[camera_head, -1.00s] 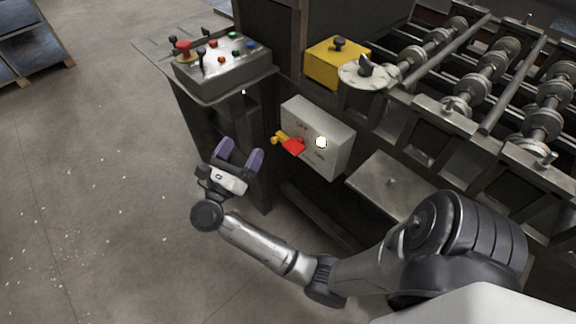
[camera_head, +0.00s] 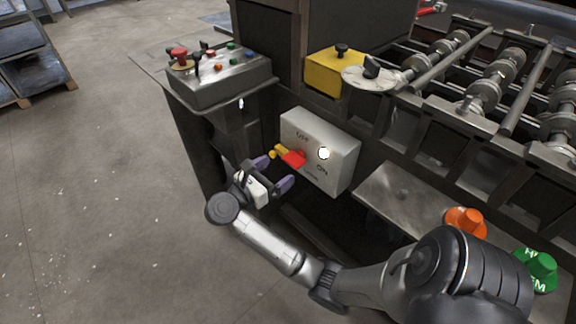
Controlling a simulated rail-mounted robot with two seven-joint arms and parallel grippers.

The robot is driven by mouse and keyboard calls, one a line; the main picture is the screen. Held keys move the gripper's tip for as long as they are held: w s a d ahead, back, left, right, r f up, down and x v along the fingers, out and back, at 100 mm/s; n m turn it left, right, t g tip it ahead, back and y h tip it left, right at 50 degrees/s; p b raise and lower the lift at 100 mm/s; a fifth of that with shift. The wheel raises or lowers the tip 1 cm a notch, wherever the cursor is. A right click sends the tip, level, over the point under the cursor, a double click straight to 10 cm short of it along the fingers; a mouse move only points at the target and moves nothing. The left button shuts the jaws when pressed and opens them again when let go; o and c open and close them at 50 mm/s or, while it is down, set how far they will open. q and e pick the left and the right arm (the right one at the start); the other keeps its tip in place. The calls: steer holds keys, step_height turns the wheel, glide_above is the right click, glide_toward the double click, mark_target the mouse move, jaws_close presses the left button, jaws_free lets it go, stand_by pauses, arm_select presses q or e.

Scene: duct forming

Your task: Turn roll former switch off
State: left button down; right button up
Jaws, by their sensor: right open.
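The roll former switch is a red and yellow lever (camera_head: 291,157) on a grey box (camera_head: 338,158) fixed to the machine's side. The box carries OFF lettering at its upper left, ON lettering lower right, and a round white spot. The lever sticks out to the left of the box. My right gripper (camera_head: 274,172) is open, with its purple fingertips just left of and below the lever. One finger is close to the yellow tip; I cannot tell whether it touches. My left gripper is out of view.
A control panel (camera_head: 222,85) with buttons stands at the upper left. A yellow block (camera_head: 333,69) and rollers (camera_head: 490,70) sit on the machine above.

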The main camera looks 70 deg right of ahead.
mark_target(288, 163)
steer(key=shift+b+x, duration=0.6)
steer(key=shift+x, duration=1.9)
steer(key=shift+w, duration=0.1)
steer(key=shift+c, duration=0.2)
steer(key=c, duration=0.9)
